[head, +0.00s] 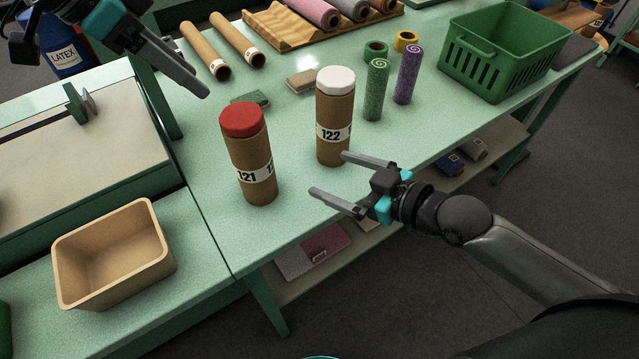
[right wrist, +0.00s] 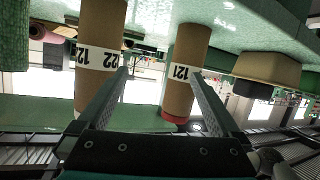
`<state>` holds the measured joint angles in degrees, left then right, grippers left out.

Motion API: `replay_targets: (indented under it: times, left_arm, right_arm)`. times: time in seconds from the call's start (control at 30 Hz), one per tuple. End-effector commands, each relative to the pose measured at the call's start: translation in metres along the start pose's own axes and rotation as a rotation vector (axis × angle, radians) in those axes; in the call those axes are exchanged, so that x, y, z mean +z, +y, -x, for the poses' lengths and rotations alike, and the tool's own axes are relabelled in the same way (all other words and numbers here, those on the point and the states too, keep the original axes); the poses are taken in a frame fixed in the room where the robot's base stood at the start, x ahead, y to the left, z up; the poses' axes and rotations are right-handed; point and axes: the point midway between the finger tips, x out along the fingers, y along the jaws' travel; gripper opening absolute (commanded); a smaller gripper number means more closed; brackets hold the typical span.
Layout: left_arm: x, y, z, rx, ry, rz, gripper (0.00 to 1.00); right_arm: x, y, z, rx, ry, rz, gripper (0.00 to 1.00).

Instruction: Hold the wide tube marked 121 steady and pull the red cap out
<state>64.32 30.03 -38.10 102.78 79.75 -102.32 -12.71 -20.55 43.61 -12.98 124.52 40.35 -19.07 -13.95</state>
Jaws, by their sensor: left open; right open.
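The wide brown tube marked 121 (head: 254,170) stands upright on the green table in the head view. The red cap (head: 242,119) sits in its top end. In the right wrist view, which is upside down, tube 121 (right wrist: 187,75) shows between the open fingers with the red cap (right wrist: 175,118) low in the picture. My right gripper (head: 328,174) is open and empty, to the right of tube 121 and apart from it. My left gripper (head: 205,92) is at the upper left, open, above and behind tube 121; its fingers overlap in view.
A similar tube marked 122 (head: 334,110) with a white cap stands close to the right of 121. A tan bin (head: 75,250) sits at the left. Green and purple rolls and a green basket (head: 470,72) are farther right. Two cardboard tubes (head: 203,48) lie behind.

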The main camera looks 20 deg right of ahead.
Motion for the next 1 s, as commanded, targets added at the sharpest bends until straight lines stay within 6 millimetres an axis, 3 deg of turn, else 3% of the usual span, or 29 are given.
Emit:
replay_targets:
  times: [0.1,0.2,0.43,1.0]
  left_arm:
    - [0.000,0.000,0.000,0.000,0.000,0.000,0.50]
    - [0.000,0.000,0.000,0.000,0.000,0.000,0.50]
    - [0.000,0.000,0.000,0.000,0.000,0.000,0.50]
    - [0.000,0.000,0.000,0.000,0.000,0.000,0.50]
  right_arm:
    - [-0.016,-0.031,0.002,-0.066,0.035,-0.049,1.00]
    - [-0.023,-0.044,0.004,-0.095,0.050,-0.071,1.00]
    - [-0.026,-0.049,-0.010,-0.103,0.057,-0.084,1.00]
    - [-0.032,-0.059,-0.107,-0.103,0.056,-0.082,1.00]
